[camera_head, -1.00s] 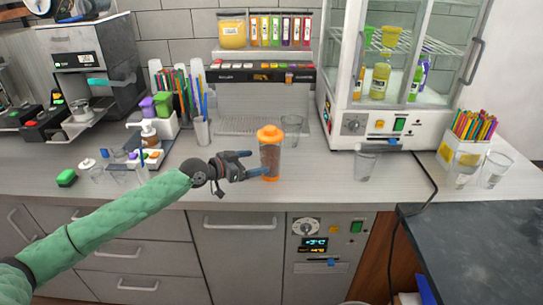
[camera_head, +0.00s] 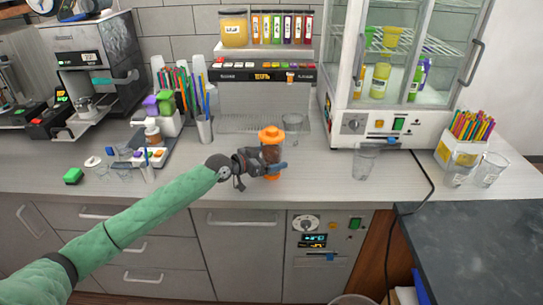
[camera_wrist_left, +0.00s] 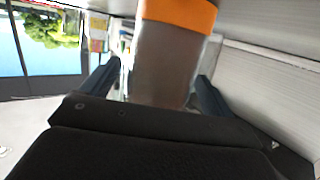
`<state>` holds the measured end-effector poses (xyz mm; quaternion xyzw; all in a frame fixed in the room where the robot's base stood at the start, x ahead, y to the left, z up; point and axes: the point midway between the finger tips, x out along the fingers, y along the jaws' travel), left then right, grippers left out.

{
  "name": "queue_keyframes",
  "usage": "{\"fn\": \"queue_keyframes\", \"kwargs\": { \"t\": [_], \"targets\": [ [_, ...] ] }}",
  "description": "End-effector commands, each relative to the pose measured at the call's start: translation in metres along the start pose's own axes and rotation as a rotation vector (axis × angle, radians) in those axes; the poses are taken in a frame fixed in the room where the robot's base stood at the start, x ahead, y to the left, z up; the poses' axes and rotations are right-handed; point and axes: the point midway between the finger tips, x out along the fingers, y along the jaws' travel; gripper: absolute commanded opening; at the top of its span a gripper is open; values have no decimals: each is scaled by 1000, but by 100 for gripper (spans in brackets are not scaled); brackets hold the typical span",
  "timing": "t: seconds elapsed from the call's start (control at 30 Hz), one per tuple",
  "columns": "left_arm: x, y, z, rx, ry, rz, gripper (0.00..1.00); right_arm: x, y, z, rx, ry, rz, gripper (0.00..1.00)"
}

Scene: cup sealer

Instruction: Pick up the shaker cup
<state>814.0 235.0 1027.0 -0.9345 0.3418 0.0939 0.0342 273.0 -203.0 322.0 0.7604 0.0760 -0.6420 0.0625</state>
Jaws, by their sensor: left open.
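The shaker cup (camera_head: 271,152) stands upright on the counter near its front edge, with an orange lid, a clear brownish body and an orange base. In the left wrist view the cup's body (camera_wrist_left: 165,62) and an orange band fill the space between the fingers. My left gripper (camera_head: 276,168) is around the cup's lower body, one finger on each side. Its fingers are open, with a visible gap beside the cup in the wrist view (camera_wrist_left: 165,88). My right gripper is not in view.
A clear cup (camera_head: 292,128) stands just behind the shaker, and another clear cup (camera_head: 365,160) stands to the right. A glass cabinet (camera_head: 395,125) stands at the back right.

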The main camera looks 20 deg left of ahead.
Motion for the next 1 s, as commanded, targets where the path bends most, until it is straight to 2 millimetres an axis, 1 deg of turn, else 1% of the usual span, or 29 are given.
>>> {"fn": "queue_keyframes", "kwargs": {
  "t": [0.27,0.3,0.37,0.5,0.57,0.6,0.63,0.9,1.0],
  "targets": [
    [3,0,0,0,0,0,88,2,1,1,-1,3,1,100],
    [3,0,0,0,0,0,86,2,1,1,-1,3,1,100],
    [2,0,0,0,0,0,74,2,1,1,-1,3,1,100],
    [2,0,0,0,0,0,46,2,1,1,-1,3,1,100],
    [2,0,0,0,0,0,35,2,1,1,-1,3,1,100],
    [2,0,0,0,0,0,27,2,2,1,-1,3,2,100],
    [2,0,0,0,0,0,23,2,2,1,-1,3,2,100],
    [2,0,-2,1,2,0,22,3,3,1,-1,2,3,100],
    [2,0,-6,2,3,0,22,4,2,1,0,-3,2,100]
  ]
}}
